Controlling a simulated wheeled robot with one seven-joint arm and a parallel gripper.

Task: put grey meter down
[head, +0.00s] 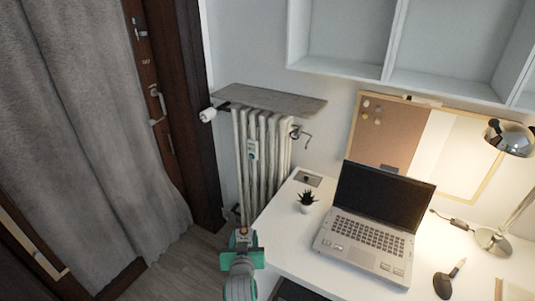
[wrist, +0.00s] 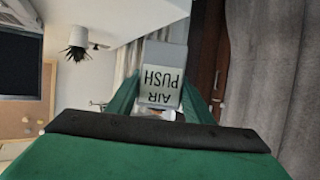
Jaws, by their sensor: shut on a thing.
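The grey meter (wrist: 163,58) is a small grey block with a pale face lettered "AIR PUSH", which appears upside down in the wrist view. My gripper (wrist: 160,100) has its green fingers on both sides of it and is shut on it. In the head view my gripper (head: 243,245) is at the bottom centre, just left of the white desk's (head: 285,232) left edge and in front of the radiator. The meter is small there and hard to make out. I cannot tell its exact height against the desk top.
A potted plant (head: 306,203), a grey inset plate (head: 308,178), an open laptop (head: 375,215), a black mouse-like object (head: 443,286) and a lamp (head: 493,240) are on the desk. The desk's near left part is clear. A radiator (head: 262,160) stands behind; a curtain (head: 90,130) hangs left.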

